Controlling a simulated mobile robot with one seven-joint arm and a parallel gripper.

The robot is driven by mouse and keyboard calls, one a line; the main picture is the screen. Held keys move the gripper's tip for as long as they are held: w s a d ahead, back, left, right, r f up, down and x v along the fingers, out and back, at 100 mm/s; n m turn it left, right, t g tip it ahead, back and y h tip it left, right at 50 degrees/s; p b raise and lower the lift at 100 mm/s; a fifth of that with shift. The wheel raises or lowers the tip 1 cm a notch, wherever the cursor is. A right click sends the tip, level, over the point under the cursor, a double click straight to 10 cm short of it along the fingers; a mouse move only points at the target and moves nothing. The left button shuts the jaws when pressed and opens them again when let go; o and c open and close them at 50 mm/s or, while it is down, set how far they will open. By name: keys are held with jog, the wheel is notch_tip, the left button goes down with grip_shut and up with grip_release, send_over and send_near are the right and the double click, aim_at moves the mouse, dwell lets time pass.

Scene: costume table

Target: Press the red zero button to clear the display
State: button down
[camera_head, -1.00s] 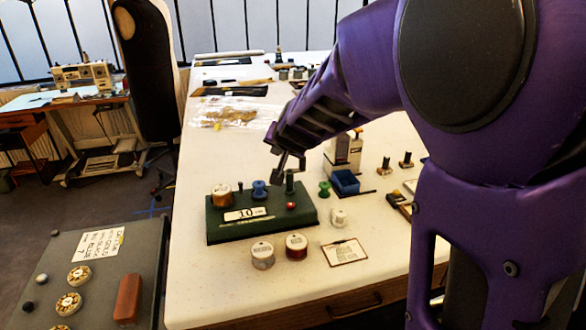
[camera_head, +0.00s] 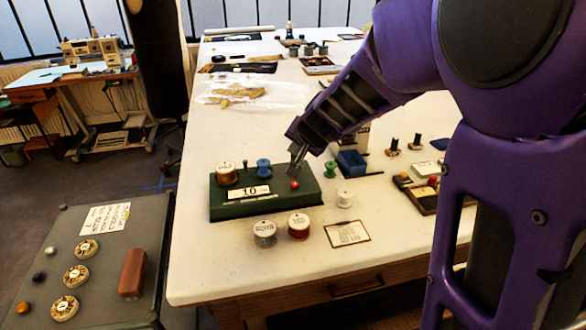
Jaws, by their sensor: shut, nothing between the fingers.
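The red button (camera_head: 295,184) sits on the right part of the top of a dark green box (camera_head: 230,205). The white display (camera_head: 249,192) on the box's front reads 10. A gold-topped spool (camera_head: 226,173) and a blue spool (camera_head: 263,168) stand on the box's top. My gripper (camera_head: 296,166) is shut and empty, with its tips just behind and above the red button. I cannot tell how large the gap between the tips and the button is. A dark post on the box is hidden behind my gripper.
Silver (camera_head: 265,233) and red (camera_head: 298,225) spools stand in front of the box, with a framed card (camera_head: 347,233) beside them. The front table edge is clear.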

notch_tip(320, 180, down, 7)
jog(key=b, duration=0.6)
jog(key=shift+f, duration=0.15)
jog(key=shift+f, duration=0.1)
dwell(1.6)
jog(key=shift+f+b, duration=0.3)
jog(key=shift+b, duration=0.15)
jog(key=shift+f+b, duration=0.5)
dwell(0.7)
jog(key=shift+r, duration=0.15)
jog(key=shift+r+p, duration=0.75)
jog(key=shift+p, duration=0.05)
jog(key=shift+r, duration=0.1)
notch_tip(320, 180, up, 5)
jog(key=p, duration=0.4)
jog(key=shift+p, duration=0.35)
